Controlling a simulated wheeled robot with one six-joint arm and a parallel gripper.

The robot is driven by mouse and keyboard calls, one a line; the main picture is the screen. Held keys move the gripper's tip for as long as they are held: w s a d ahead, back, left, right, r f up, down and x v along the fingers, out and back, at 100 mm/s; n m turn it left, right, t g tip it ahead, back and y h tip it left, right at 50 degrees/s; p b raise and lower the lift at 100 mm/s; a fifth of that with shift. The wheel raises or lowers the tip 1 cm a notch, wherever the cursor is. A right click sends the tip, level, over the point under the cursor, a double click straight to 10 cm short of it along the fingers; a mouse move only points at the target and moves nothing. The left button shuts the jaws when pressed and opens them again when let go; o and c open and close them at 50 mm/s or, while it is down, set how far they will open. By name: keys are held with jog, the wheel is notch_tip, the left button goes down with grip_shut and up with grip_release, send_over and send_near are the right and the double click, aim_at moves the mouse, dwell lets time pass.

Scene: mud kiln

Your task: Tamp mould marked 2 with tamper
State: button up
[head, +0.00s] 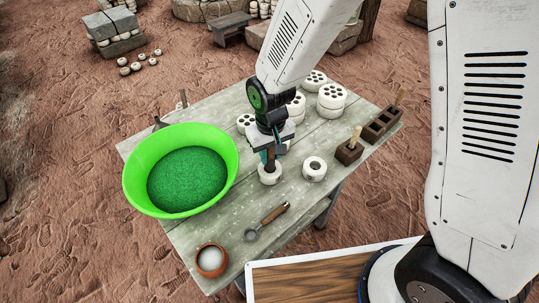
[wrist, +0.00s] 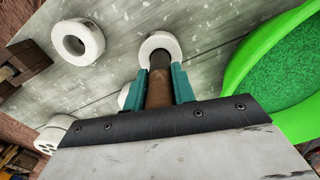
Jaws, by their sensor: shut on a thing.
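My gripper (head: 270,150) is shut on a brown cylindrical tamper (wrist: 159,92), pointing down. In the wrist view its teal fingers (wrist: 161,82) grip the tamper from both sides. The tamper's dark lower end overlaps the opening of a round white mould (head: 270,178), also in the wrist view (wrist: 148,43). I cannot tell how deep the end sits in it. A second round white mould (head: 314,175) with an open centre stands to its right; the wrist view shows it too (wrist: 69,39). No number is readable on either mould, so I cannot tell which is 2.
A large green tub (head: 231,175) of green grains stands at the table's left. A wooden-handled scoop (head: 268,219) and a small brown bowl (head: 202,263) lie in front. Several white holed discs (head: 331,98) and dark wooden brick moulds (head: 349,153) stand behind and right.

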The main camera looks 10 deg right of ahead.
jog(key=shift+r, duration=3.7)
